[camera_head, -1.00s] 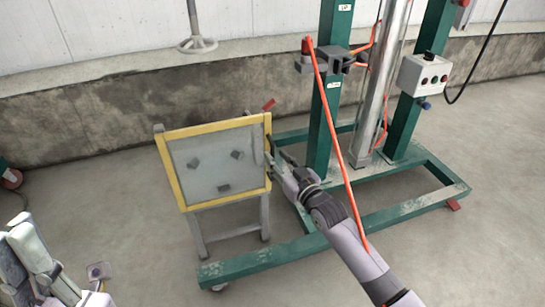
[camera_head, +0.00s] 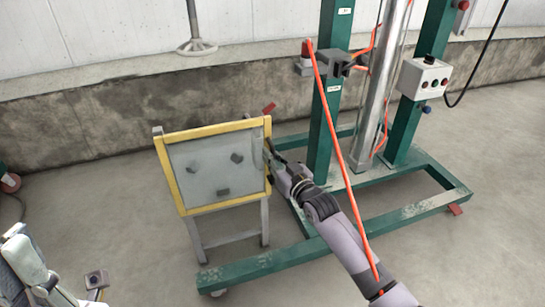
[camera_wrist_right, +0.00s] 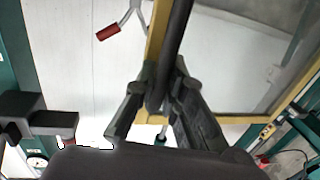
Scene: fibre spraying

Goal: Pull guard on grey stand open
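The guard (camera_head: 202,205) is a yellow frame around a clear panel with several dark blocks on or behind it. It stands on the front of a grey stand (camera_head: 194,240) and looks closed. It also shows in the right wrist view (camera_wrist_right: 254,112). A dark bar handle (camera_wrist_right: 179,25) runs along its right edge. My right gripper (camera_head: 272,150) is at that edge. In the right wrist view its fingers (camera_wrist_right: 165,78) lie on both sides of the bar and look shut on it. The fingertips' far sides are hidden. I cannot make out my left gripper.
A green wheeled frame (camera_head: 330,245) stands close right of the stand, with a metal column (camera_head: 375,110) and a control box (camera_head: 424,78). An orange hose (camera_head: 340,165) hangs in front, across my right arm. A concrete wall (camera_head: 100,115) is behind.

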